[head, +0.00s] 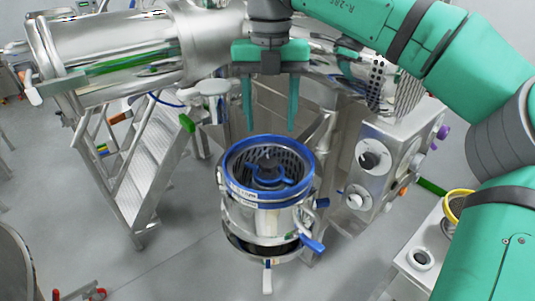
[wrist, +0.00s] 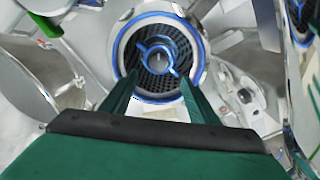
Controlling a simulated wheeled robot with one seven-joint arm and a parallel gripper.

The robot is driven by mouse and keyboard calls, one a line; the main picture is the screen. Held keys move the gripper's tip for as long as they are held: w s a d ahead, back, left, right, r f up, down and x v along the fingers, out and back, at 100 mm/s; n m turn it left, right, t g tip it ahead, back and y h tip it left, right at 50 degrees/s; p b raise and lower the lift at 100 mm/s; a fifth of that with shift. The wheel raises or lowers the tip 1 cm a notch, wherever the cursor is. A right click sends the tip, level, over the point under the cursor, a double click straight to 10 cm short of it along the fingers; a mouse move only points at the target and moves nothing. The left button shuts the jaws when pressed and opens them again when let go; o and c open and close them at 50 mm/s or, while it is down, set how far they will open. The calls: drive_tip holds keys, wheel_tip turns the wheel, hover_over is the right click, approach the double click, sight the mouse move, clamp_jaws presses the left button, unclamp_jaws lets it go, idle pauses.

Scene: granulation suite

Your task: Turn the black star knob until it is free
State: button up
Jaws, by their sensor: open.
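A dark knob (head: 268,166) sits at the centre of a round steel mill housing (head: 262,218) with a blue rim in the head view. A blue ring with arms (head: 287,181) surrounds it, over a dark perforated screen. The knob (wrist: 158,57) also shows in the wrist view, beyond my fingers; its star shape is too small to make out. My gripper (head: 270,128) is open and empty, its two green fingers pointing down above the housing, apart from the knob. In the wrist view my gripper (wrist: 158,77) has its fingers on either side of the lower part of the housing opening.
A steel control box (head: 385,140) with black and coloured knobs stands to the right of the housing. Steel steps (head: 150,170) stand at left, and a large steel vessel (head: 110,45) behind.

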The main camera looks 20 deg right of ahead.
sight(269, 161)
wheel_tip(269, 161, down, 10)
drive_tip(key=shift+a+r, duration=0.1)
idle(0.4)
drive_tip(key=c, duration=1.1)
drive_tip(key=shift+o, duration=0.2)
